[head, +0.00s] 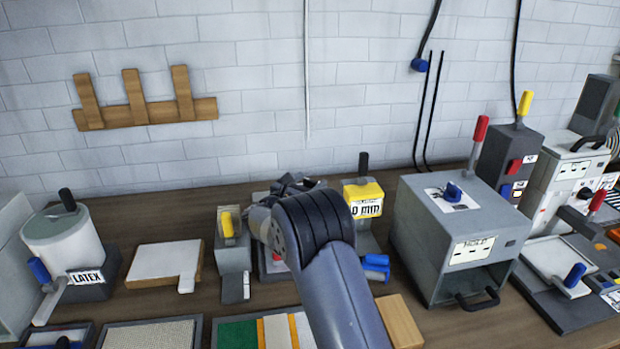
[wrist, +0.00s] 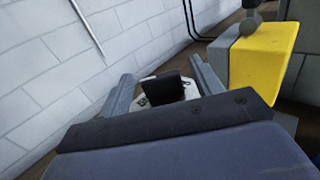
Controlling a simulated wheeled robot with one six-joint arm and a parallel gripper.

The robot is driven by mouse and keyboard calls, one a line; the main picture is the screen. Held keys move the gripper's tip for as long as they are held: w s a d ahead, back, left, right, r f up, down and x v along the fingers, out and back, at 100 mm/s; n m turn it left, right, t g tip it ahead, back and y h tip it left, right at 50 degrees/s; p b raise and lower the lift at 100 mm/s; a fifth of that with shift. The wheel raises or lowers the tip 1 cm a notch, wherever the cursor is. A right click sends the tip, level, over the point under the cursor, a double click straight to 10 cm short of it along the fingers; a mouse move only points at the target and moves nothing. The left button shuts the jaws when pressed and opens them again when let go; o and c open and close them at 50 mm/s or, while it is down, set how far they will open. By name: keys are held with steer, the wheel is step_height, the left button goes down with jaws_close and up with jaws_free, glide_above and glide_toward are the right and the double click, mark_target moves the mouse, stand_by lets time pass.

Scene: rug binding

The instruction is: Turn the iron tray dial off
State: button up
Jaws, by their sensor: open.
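In the wrist view a black knob (wrist: 174,90) stands on a pale round plate (wrist: 143,102) with dark marks. It looks like a dial; I cannot read a label that names it the iron tray dial. My gripper (wrist: 160,72) is open, with one finger on each side of the knob. I cannot tell whether the fingers touch it. In the head view my gripper (head: 291,184) is at the back of the bench, over a grey unit (head: 265,268) with a red part. My arm hides most of that unit, and the dial is hidden there.
A yellow-topped unit (head: 363,193) with a black lever stands close right of my gripper; it also shows in the wrist view (wrist: 262,55). A grey box with a yellow switch (head: 228,225) stands close left. A large grey machine (head: 455,235) is further right. The wall is behind.

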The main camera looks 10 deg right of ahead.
steer(key=shift+w+d, duration=0.4)
steer(key=c, duration=1)
